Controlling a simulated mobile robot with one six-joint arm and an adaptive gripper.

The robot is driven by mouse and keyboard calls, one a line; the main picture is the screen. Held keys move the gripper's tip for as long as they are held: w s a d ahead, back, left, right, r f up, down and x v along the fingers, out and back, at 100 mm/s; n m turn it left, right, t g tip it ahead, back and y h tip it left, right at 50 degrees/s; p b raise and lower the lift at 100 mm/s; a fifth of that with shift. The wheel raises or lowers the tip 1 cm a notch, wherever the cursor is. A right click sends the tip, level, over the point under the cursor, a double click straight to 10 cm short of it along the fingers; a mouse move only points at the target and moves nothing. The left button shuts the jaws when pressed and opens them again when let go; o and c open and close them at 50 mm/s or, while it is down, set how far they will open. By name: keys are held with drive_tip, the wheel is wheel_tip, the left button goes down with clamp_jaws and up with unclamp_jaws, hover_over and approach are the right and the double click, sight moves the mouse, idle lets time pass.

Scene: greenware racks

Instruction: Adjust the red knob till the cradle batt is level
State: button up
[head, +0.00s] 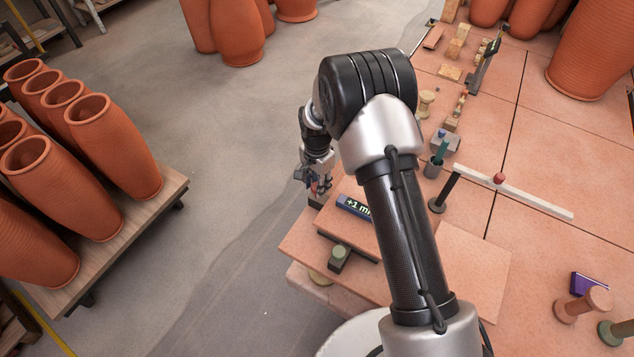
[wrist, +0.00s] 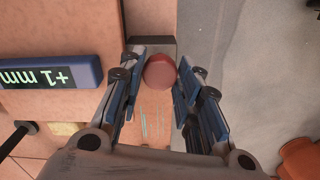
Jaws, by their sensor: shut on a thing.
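The red knob (wrist: 160,72) sits on a dark block (wrist: 153,46) between my fingertips in the wrist view. My gripper (wrist: 157,78) is shut on the knob. In the head view my gripper (head: 320,186) is at the back left corner of the terracotta-coloured batt, and the knob is mostly hidden by the fingers. The batt (head: 345,236) carries a blue display (head: 355,207) reading "+1 mm", partly covered by my arm; it reads "+1 mm" in the wrist view too (wrist: 45,76). A green knob (head: 339,252) on a dark block stands at the batt's front edge.
A purple device (head: 589,284) and clay spools (head: 583,304) are at lower right. A cart of tall clay pots (head: 110,150) stands left. Open floor lies between.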

drive_tip(key=m, duration=0.6)
idle(0.5)
drive_tip(key=o, duration=1.1)
wheel_tip(320, 180, up, 12)
idle(0.5)
